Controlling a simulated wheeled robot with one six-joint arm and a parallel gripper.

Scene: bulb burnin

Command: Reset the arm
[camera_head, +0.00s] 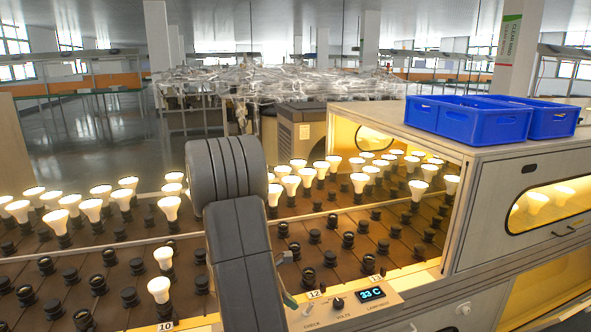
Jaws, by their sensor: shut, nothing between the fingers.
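My grey arm (240,240) rises from the bottom edge in the middle of the head view. Its thick rounded joint (228,170) is at the top, in front of the rack of bulbs. I cannot make out my gripper or its fingertips. A small pale grey piece (288,300) shows at the arm's right edge, and I cannot tell what it belongs to. The arm hides part of the rack behind it.
The brown rack (330,232) holds lit bulbs (160,288) and many empty black sockets. A panel (345,306) reads 33 C. At the right, a cabinet (490,165) carries blue crates (470,122). Open floor (100,135) lies behind at the left.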

